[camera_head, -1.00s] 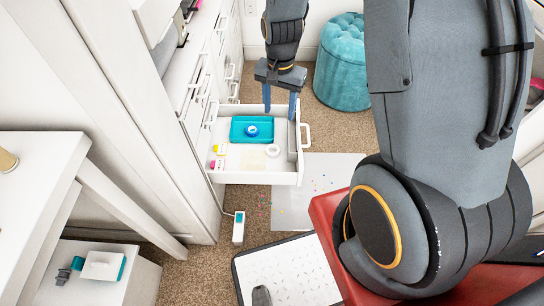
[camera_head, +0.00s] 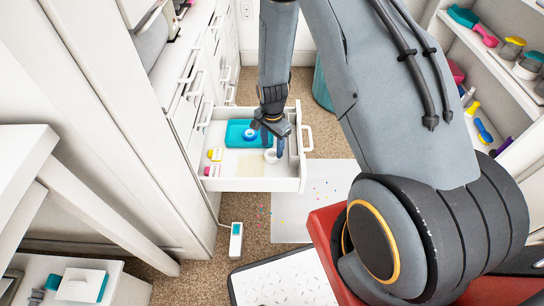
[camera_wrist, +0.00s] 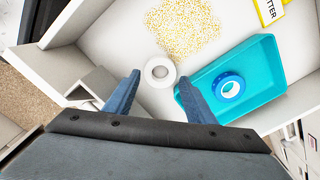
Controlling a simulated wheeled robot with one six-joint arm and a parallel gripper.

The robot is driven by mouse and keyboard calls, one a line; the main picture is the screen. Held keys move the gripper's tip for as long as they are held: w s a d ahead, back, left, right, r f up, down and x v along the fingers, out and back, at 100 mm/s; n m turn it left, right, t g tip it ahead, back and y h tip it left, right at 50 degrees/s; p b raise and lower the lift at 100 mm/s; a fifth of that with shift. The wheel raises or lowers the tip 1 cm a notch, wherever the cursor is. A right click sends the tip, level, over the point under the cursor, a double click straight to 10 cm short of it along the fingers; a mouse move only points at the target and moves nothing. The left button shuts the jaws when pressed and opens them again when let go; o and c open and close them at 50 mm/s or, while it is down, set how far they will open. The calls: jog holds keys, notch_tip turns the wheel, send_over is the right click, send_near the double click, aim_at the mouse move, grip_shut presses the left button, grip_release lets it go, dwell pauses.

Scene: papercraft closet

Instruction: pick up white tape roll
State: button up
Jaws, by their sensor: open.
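The white tape roll (camera_wrist: 160,72) lies flat on the floor of the open drawer, beside the teal tray. In the head view the white tape roll (camera_head: 270,156) is partly visible just by my fingertips. My gripper (camera_head: 273,144) is open and empty, pointing down into the drawer. In the wrist view my gripper (camera_wrist: 157,85) has its two blue fingers apart, one on each side of the roll's near edge. I cannot tell how far above the drawer floor the fingertips are.
The white drawer (camera_head: 255,184) is pulled out. The teal tray (camera_wrist: 264,62) holds a blue tape roll (camera_wrist: 229,86) close to one finger. Gold specks (camera_wrist: 184,28) and a yellow box (camera_wrist: 270,10) lie farther in. The drawer wall (camera_wrist: 52,80) is at the left.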

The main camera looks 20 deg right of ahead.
aim_at(272, 157)
notch_tip(272, 157, down, 3)
jog(key=shift+f+b, duration=0.2)
jog(key=shift+b, duration=0.1)
jog(key=c, duration=0.7)
jog(key=shift+o, duration=0.2)
